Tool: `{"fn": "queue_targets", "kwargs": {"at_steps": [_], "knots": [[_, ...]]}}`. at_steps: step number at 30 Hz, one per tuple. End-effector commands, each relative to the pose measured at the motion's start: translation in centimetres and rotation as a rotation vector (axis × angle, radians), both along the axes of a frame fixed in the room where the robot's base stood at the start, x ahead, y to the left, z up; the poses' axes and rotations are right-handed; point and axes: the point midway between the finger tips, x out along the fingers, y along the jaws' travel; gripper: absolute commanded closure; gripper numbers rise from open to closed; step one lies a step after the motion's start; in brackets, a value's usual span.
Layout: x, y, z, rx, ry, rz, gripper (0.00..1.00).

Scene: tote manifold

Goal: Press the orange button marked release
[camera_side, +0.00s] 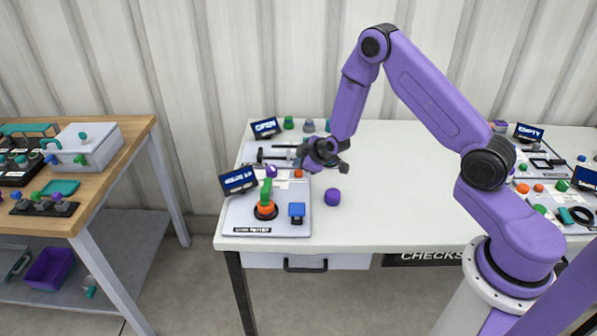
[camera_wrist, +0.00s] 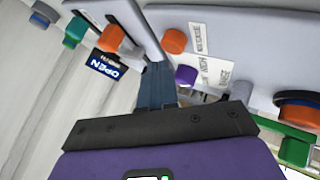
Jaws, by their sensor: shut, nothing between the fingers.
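In the wrist view an orange round button (camera_wrist: 174,41) stands on a pale panel beside a small white label (camera_wrist: 198,38), whose print is too small to read surely. Another orange knob (camera_wrist: 112,35) is further left, on a separate plate. In the side view a small orange button (camera_side: 298,173) shows on the board just below my gripper (camera_side: 306,158). My gripper is shut and empty. Its dark fingers (camera_wrist: 157,80) point toward the panel, below and left of the labelled orange button in the wrist view. I cannot tell the gap between fingertips and panel.
A purple knob (camera_wrist: 186,75) sits close to the labelled orange button. The board also holds a green-handled valve with an orange base (camera_side: 265,208), a blue block (camera_side: 296,210) and a tilted display (camera_side: 238,180). A purple ball (camera_side: 332,196) lies right of it. The table's middle (camera_side: 400,190) is clear.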

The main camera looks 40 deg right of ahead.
Motion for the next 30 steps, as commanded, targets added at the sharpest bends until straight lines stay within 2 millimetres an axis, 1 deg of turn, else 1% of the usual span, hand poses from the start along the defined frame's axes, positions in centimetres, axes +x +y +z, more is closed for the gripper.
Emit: {"fn": "queue_targets", "kwargs": {"at_steps": [6, 30], "knots": [[0.00, 0.06, -0.65, 0.001, 0.001, 0.001, 1.00], [0.04, 0.03, -1.05, 0.000, -0.001, 0.001, 1.00]]}}
